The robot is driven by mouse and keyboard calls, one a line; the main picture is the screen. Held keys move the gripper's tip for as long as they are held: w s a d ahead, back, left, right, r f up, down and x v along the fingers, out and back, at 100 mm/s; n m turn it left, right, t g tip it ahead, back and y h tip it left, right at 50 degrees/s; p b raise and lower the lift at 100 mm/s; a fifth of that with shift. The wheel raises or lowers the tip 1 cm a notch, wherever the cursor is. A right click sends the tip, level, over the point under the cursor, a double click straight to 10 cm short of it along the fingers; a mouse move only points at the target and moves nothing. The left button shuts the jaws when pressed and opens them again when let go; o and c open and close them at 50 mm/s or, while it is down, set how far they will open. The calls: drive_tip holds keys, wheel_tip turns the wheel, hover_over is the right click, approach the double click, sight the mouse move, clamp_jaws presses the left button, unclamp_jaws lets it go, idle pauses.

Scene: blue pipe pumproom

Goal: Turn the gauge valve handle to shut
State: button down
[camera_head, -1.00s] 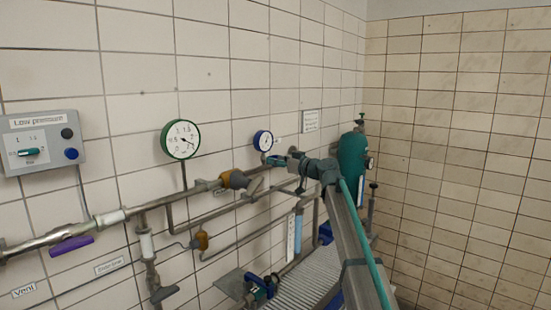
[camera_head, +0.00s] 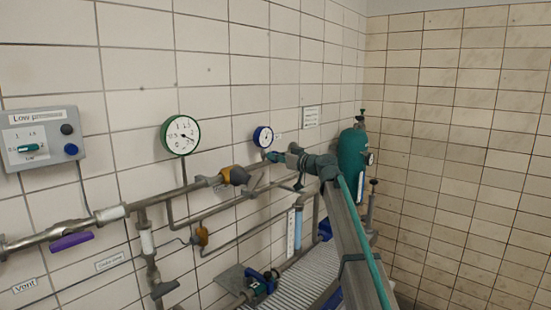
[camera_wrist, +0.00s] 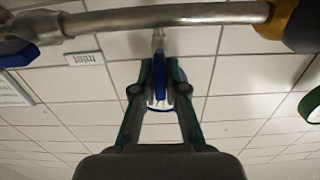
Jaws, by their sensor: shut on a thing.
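The blue-rimmed gauge (camera_head: 263,137) hangs on the tiled wall, above the pipe run. My gripper (camera_head: 272,156) is just below it and hides the stem under the dial. In the wrist view the picture is upside down, and my gripper (camera_wrist: 158,76) points at the grey stem below the pipe. Its two green fingers are closed in on the blue gauge valve handle (camera_wrist: 158,66), a narrow upright piece between the fingertips. The gauge's blue rim and pale dial show behind, between the fingers. The handle's exact angle is hard to tell.
A green-rimmed gauge (camera_head: 180,135) is on the wall to the left. A yellow-and-grey fitting (camera_head: 232,176) sits on the nearby pipe. A purple lever (camera_head: 72,241) and a control box (camera_head: 38,140) are further left. A green tank (camera_head: 352,155) stands behind my arm.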

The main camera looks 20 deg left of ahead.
drive_tip(key=m+b, duration=0.2)
drive_tip(key=b, duration=0.1)
drive_tip(key=shift+w+f+m, duration=0.1)
drive_tip(key=shift+f+m, duration=0.1)
drive_tip(key=shift+m, duration=0.2)
drive_tip(key=m+b, duration=0.2)
drive_tip(key=m, duration=0.3)
drive_tip(key=shift+w+d+r+b, duration=0.1)
drive_tip(key=shift+b, duration=0.25)
drive_tip(key=m, duration=0.5)
drive_tip(key=m+p, duration=0.1)
drive_tip(key=m, duration=0.4)
drive_tip(key=c, duration=1.2)
unclamp_jaws()
